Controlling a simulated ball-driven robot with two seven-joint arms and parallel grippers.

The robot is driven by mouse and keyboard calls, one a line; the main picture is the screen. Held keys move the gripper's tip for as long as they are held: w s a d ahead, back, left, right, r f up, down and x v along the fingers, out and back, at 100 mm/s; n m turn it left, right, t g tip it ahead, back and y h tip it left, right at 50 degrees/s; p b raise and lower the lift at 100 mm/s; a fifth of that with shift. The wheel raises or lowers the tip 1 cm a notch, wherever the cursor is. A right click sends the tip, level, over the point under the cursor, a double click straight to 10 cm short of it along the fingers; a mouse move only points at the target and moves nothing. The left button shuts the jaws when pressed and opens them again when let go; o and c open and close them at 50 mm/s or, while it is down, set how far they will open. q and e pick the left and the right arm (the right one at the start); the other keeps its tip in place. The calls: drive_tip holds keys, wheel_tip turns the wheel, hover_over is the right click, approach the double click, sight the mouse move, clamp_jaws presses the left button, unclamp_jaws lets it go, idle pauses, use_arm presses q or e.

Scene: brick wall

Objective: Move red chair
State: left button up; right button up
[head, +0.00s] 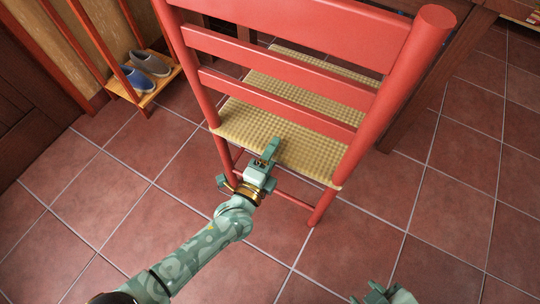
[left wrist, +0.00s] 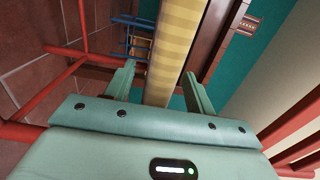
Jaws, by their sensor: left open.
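The red chair (head: 290,50) stands upright with its slatted back towards me. Its woven yellowish seat (head: 312,155) shows below and between the slats. My left gripper (head: 262,160) is at the rear edge of the seat, under the lowest slat. In the left wrist view the seat's edge (left wrist: 178,45) runs between the two open fingers (left wrist: 158,75), with a finger on either side. I cannot tell whether either finger touches it. My right gripper (head: 385,293) shows only partly at the bottom edge, away from the chair, and its jaws are unclear.
A wooden rack (head: 150,85) with a pair of blue and grey shoes (head: 150,63) stands at the left by the wall. A dark wooden table (head: 435,80) is close behind and right of the chair. The tiled floor (head: 110,215) in front is clear.

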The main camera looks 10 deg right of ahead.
use_arm(q)
clamp_jaws()
drive_tip(key=shift+f, duration=0.15)
idle(1.3)
